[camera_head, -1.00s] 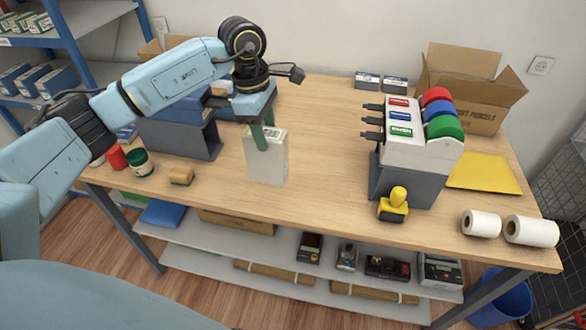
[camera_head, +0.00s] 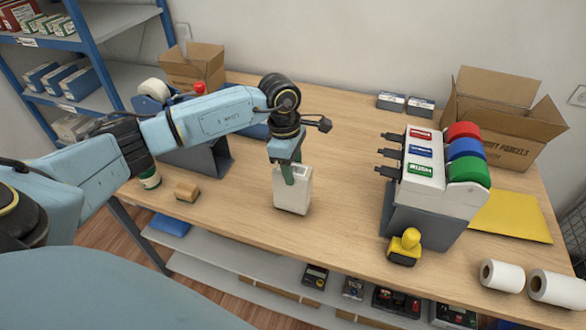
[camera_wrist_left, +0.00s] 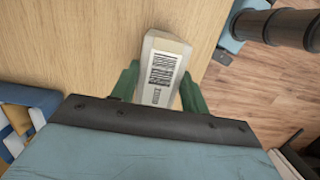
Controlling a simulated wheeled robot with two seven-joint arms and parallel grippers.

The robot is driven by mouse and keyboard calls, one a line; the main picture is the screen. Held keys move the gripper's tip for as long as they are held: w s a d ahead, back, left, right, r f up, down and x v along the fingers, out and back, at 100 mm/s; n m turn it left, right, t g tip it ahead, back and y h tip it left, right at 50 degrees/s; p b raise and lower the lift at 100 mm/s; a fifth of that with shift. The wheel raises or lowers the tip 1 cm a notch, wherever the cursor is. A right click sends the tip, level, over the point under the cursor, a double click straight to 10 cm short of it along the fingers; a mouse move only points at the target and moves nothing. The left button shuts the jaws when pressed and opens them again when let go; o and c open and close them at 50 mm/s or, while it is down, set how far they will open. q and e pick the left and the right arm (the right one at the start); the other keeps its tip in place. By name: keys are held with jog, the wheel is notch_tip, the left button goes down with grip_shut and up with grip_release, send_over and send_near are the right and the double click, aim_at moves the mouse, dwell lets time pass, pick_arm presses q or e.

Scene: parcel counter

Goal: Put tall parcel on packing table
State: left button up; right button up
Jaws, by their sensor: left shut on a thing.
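The tall parcel (camera_head: 293,192) is a white upright box with a barcode label on its top. It stands at or just above the middle of the packing table (camera_head: 335,150); I cannot tell if its base touches the wood. My left gripper (camera_head: 289,176) comes from above with its green fingers shut on the parcel's upper part. In the left wrist view the parcel (camera_wrist_left: 160,72) sits between the two green fingers, with the barcode facing the camera. My right gripper is not in view.
A label dispenser (camera_head: 430,185) with red, blue and green rolls stands to the right, a yellow stamp (camera_head: 405,247) before it. White rolls (camera_head: 502,276), a yellow envelope (camera_head: 512,217) and an open carton (camera_head: 500,115) lie farther right. Wood around the parcel is clear.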

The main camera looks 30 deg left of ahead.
pick_arm(q)
jog(key=shift+f, duration=0.6)
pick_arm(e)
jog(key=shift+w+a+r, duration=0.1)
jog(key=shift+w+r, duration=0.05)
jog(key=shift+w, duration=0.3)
pick_arm(q)
jog(key=shift+f, duration=0.15)
jog(key=o, duration=0.9)
jog(key=shift+c, duration=0.2)
jog(key=o, duration=0.3)
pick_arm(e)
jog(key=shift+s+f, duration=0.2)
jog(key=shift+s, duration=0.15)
pick_arm(q)
jog(key=shift+o, duration=0.2)
